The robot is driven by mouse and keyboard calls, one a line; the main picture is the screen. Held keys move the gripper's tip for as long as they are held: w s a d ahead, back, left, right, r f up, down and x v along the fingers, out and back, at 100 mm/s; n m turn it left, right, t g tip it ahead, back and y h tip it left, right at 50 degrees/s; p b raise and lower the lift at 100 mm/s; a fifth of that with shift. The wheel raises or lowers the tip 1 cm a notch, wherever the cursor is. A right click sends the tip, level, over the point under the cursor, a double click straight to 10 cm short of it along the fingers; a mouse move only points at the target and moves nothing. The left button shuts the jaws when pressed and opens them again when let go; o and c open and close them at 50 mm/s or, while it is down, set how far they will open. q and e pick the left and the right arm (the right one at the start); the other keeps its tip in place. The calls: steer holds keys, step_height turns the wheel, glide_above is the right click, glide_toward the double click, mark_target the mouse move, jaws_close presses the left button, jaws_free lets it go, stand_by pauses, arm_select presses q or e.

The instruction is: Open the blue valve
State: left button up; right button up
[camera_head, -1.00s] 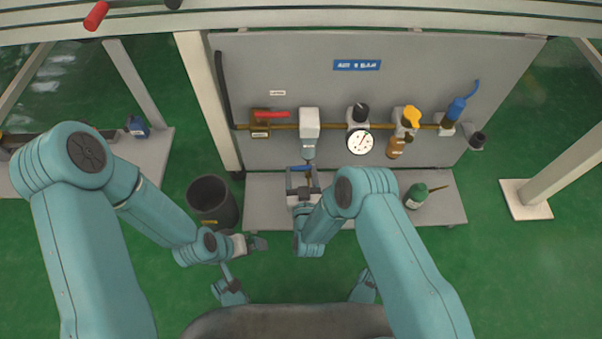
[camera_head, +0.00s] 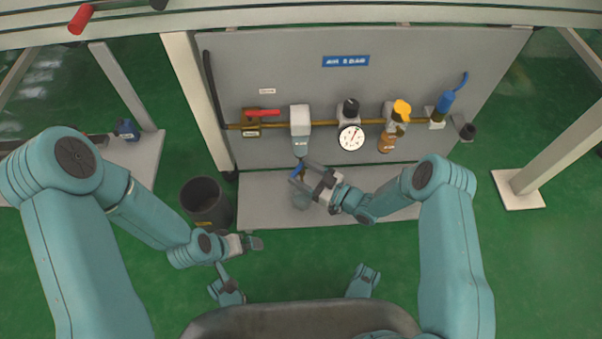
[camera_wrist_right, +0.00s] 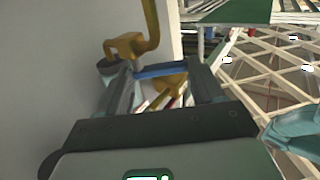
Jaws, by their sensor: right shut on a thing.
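The blue valve handle (camera_head: 296,172) is a small blue bar below the grey filter unit (camera_head: 300,120) on the wall panel. It slants in the head view. My right gripper (camera_head: 304,174) reaches it from the right, with one finger on each side, and is shut on it. In the right wrist view the blue handle (camera_wrist_right: 164,71) spans the space between the fingers of my right gripper (camera_wrist_right: 162,82), beside a brass-coloured part (camera_wrist_right: 172,84). My left gripper (camera_head: 255,243) is away from the panel, low on the left; its jaw opening is not clear.
A brass pipe (camera_head: 375,122) on the panel carries a red lever (camera_head: 262,112), a round gauge (camera_head: 351,138), a yellow knob (camera_head: 402,108) and a blue part (camera_head: 446,102). A grey shelf (camera_head: 260,213) runs below. A dark bin (camera_head: 206,203) stands left of it.

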steer(key=shift+w+d+n+g+y, duration=0.2)
steer(key=shift+n+g+y, duration=0.35)
steer(key=shift+n+g, duration=0.8)
steer(key=shift+w+d+n+g+y, duration=0.1)
steer(key=shift+d+n+g+y, duration=0.2)
steer(key=shift+n+g+y, duration=1)
steer(key=shift+w+d+n+g+h, duration=0.2)
steer(key=shift+n+g, duration=0.45)
steer(key=shift+g, duration=1.5)
steer(key=shift+d+n+g, duration=0.1)
steer(key=shift+n+g, duration=0.3)
steer(key=shift+g, duration=0.3)
steer(key=shift+r, duration=0.1)
steer(key=o, duration=1.1)
steer(key=shift+c, duration=0.2)
steer(key=shift+d+m+t, duration=0.1)
steer(key=shift+m+t, duration=0.2)
steer(key=shift+t, duration=0.2)
